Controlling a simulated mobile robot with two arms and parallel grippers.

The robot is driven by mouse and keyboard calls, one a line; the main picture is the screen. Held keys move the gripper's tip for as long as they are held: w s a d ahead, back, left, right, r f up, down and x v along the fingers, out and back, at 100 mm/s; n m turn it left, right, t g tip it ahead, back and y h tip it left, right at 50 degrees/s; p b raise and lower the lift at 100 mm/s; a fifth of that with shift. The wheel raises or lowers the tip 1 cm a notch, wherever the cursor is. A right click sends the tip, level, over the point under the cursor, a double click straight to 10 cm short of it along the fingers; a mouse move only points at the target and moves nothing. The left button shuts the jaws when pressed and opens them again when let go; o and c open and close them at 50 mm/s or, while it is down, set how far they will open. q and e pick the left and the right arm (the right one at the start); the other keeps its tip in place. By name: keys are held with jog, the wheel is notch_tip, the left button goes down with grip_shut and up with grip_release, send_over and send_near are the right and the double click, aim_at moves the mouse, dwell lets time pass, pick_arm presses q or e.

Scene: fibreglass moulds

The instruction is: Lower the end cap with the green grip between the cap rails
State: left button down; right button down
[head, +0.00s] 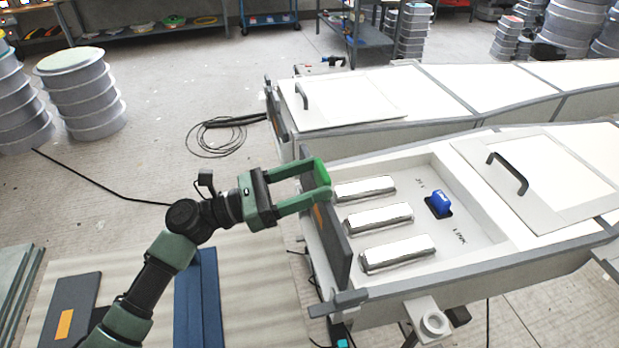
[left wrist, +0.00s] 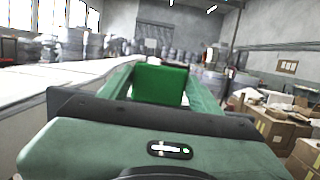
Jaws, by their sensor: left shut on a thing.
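My left gripper (head: 322,184) is shut on the green grip (head: 319,170) at the top of the end cap. In the left wrist view the green grip (left wrist: 160,84) sits between the two fingers. The end cap (head: 338,250) is a dark grey plate with an orange label, upright at the near-left end of the front mould (head: 480,250). My fingers hide part of its upper edge. A grey cap rail (head: 338,299) shows at the cap's near side. I cannot tell how deep the cap sits between the rails. My right gripper is not in view.
The mould's open bay holds several silvery bars (head: 398,253) and a blue part (head: 439,204). A lid with a black handle (head: 508,172) lies beside it. A second mould (head: 350,105) stands behind. A dark plate with an orange label (head: 70,310) and a blue pad (head: 198,300) lie at lower left.

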pick_arm(q)
jog(key=shift+r+p, duration=0.1)
jog(key=shift+p, duration=0.2)
dwell(0.8)
jog(key=shift+f+b, duration=4.25)
jog(key=shift+f, duration=1.35)
jog(key=shift+c, duration=1.2)
grip_release()
jog(key=shift+a+f, duration=0.15)
jog(key=shift+a, duration=0.1)
jog(key=b, duration=0.2)
send_near(317, 217)
jog(key=shift+w+d, duration=0.1)
jog(key=shift+d, duration=0.15)
